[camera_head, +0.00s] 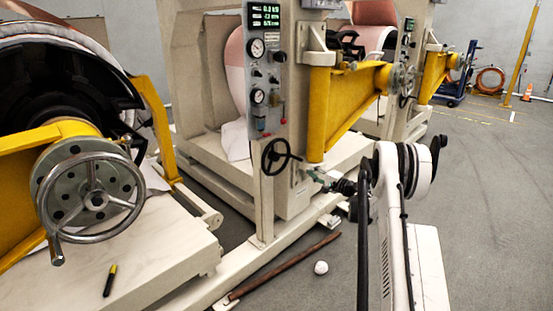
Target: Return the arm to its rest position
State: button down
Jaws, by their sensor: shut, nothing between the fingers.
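My arm reaches up from the bottom right, with a white link and black cables. It bends at a white and black joint, and its end points left toward the machine.
A control panel (266,75) stands above a black handwheel (275,157), left of my gripper. A yellow bracket (338,105) is above it. A metal handwheel (95,197), a marker (110,280), a brown bar (285,265) and a white ball (321,267) lie left.

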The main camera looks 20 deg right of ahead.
jog(key=shift+s, duration=0.35)
jog(key=a+r+n+g, duration=0.2)
jog(key=a+r, duration=0.5)
jog(key=a, duration=0.1)
jog(key=s+a+r+n+g, duration=0.3)
jog(key=s+a+r, duration=0.4)
jog(key=a, duration=0.3)
jog(key=s+a+r+n+g, duration=0.2)
jog(key=s+a+r, duration=0.45)
jog(key=a, duration=0.45)
jog(key=s+a+r+n+g+h, duration=0.15)
jog(key=s+a, duration=0.25)
jog(key=s, duration=0.4)
jog(key=s+a+r+n+g+h, duration=0.1)
jog(key=s+a+n+h, duration=0.1)
jog(key=s+a, duration=0.5)
jog(key=s+d+f+n+h, duration=0.1)
jog(key=s+f+n, duration=0.15)
jog(key=s, duration=0.85)
jog(key=s+f+n+h, duration=0.15)
jog(key=s+f, duration=0.25)
jog(key=s, duration=0.6)
notch_tip(320, 180, up, 19)
jog(key=p, duration=1.8)
jog(key=shift+s+f, duration=0.2)
jog(key=shift+s, duration=0.1)
